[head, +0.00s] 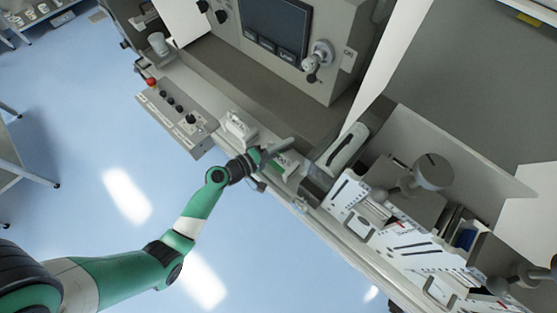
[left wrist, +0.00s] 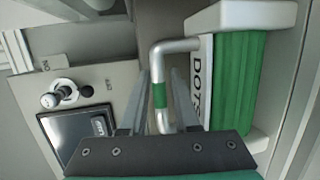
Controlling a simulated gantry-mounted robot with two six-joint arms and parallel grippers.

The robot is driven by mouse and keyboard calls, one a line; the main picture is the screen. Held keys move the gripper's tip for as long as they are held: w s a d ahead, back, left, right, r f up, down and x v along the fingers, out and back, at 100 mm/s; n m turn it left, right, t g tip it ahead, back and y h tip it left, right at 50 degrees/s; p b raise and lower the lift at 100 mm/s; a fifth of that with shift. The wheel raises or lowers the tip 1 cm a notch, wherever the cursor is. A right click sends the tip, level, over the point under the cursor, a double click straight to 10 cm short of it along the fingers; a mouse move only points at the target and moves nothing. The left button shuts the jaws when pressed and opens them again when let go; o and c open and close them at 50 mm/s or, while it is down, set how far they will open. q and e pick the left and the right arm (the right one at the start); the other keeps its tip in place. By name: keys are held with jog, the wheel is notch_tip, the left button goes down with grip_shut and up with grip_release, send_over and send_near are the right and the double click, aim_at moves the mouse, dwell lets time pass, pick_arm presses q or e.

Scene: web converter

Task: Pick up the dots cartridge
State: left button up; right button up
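The dots cartridge (left wrist: 235,75) has a green ribbed body, white end caps and a "DOTS" label on its side. Its bent metal handle (left wrist: 160,60) has a green band and faces my gripper. My left gripper (left wrist: 162,100) is open, with one finger on each side of the handle's bar; I cannot tell whether either finger touches it. In the head view my left gripper (head: 280,149) is at the machine's front ledge, and a green part of the cartridge (head: 286,168) shows just below the fingers. My right gripper is not in view.
A white block-shaped part (head: 238,130) sits on the ledge left of my gripper. A control panel with a red button (head: 151,82) is farther left. A screen housing (head: 278,25) stands behind. White slotted plates (head: 400,240) line the right. Blue floor lies open in front.

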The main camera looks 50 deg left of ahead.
pick_arm(q)
grip_shut()
dwell(1.4)
